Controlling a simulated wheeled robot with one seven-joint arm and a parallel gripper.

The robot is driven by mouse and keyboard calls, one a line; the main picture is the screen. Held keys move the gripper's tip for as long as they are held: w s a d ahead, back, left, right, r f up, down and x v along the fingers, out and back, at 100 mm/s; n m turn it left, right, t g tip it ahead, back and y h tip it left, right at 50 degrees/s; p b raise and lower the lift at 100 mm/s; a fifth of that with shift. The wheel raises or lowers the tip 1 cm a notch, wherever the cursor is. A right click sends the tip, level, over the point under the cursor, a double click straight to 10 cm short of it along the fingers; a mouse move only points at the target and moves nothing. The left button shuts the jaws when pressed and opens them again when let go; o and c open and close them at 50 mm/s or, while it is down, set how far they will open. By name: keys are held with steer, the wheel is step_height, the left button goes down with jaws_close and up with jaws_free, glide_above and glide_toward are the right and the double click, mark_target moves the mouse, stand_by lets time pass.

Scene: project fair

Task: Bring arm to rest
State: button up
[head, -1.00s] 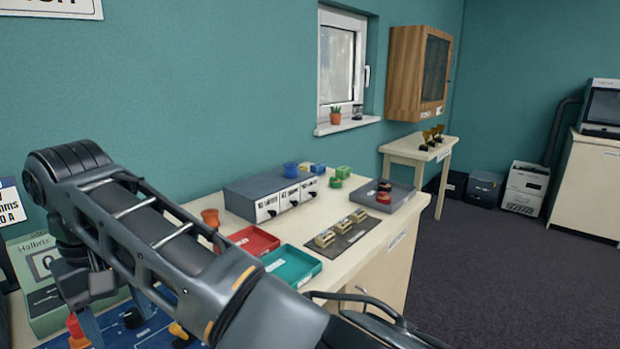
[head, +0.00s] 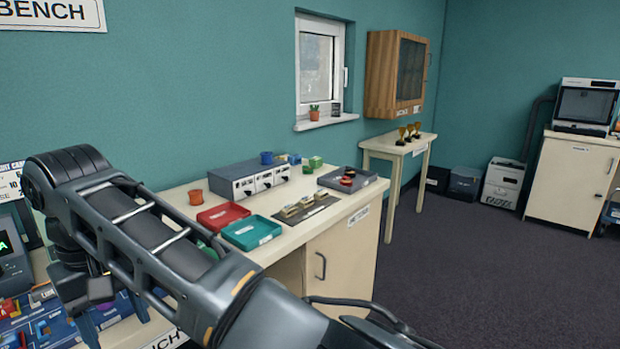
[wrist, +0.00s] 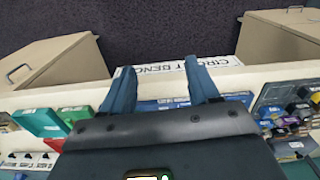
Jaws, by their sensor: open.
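My arm reaches from the lower right to the left in the head view, folded at the elbow. My gripper (head: 112,314) points down at the lower left, over the front part of the bench. In the wrist view my gripper (wrist: 162,80) shows two blue fingers set apart, with nothing between them but the bench's front edge, a white label strip (wrist: 225,65) and dark floor. The fingers look open and empty. I cannot tell from these views how high the fingertips are above the bench.
Colourful parts (head: 25,320) lie at the left. Dark floor (head: 470,270) is free at the right.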

steer(key=s+d+f+m+y, duration=0.1)
steer(key=s+f+y, duration=0.2)
steer(key=f, duration=0.7)
steer(key=s+d+f+m+y, duration=0.1)
steer(key=s+f+y, duration=0.25)
steer(key=f, duration=0.65)
steer(key=s+d+f+m+t+y, duration=0.2)
steer(key=s+d+f+m+t, duration=0.35)
steer(key=d, duration=0.55)
steer(key=s+d+r+m+t+h, duration=0.1)
steer(key=s+d+t, duration=0.1)
steer(key=s+d, duration=0.35)
steer(key=s+d+m+t+h, duration=0.1)
steer(key=s+d+t+h, duration=0.1)
steer(key=d, duration=0.6)
steer(key=s+d+r+m+t+h, duration=0.1)
steer(key=s+d+m+t, duration=0.1)
steer(key=s+d, duration=0.35)
steer(key=s+d+r+t+h, duration=0.1)
steer(key=s+d+r+h, duration=0.1)
steer(key=s+d+r, duration=0.3)
steer(key=s+d+r+t+h, duration=0.2)
steer(key=s+d+r, duration=0.4)
steer(key=d+r, duration=0.5)
steer(key=shift+n+h, duration=0.35)
steer(key=shift+n, duration=0.1)
steer(key=shift+f, duration=0.1)
